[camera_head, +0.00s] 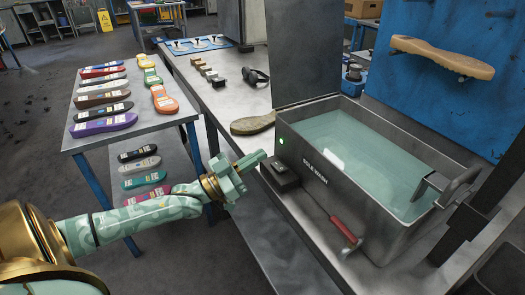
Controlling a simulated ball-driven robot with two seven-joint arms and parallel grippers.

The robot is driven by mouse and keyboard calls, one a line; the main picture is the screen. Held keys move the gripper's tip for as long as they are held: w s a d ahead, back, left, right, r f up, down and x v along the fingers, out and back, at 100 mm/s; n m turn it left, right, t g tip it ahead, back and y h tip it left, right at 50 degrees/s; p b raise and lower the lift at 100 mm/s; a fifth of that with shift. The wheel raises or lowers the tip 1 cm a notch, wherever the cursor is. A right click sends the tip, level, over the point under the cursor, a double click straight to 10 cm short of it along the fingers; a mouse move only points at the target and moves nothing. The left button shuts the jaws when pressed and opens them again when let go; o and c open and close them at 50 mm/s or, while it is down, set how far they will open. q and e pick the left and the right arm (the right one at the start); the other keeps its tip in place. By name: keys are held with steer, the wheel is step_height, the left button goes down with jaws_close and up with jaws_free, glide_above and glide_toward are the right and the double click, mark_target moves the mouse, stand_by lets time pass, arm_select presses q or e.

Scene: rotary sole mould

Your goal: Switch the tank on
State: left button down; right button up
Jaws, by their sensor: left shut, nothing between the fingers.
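The tank (318,178) is an open grey metal box marked "SOLE WASH", filled with pale green liquid (365,140), with its lid (310,50) standing up at the back. A small green light (280,141) shows on its front wall, near the left corner. A small dark box (283,178) sits on the bench against that wall, below the light. My left gripper (262,157) is shut and empty, its tips just left of the light and above the dark box. I cannot tell whether the tips touch the tank. My right gripper is out of view.
A red-handled tool (343,229) lies in front of the tank. A tan sole (252,124) lies left of it on the bench. A metal handle (458,188) rises at the tank's right end.

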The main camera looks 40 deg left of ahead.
arm_select(q)
steer(key=p+v, duration=0.1)
steer(key=v, duration=0.5)
steer(key=shift+s+f, duration=0.15)
steer(key=shift+s, duration=0.15)
steer(key=shift+d, duration=0.1)
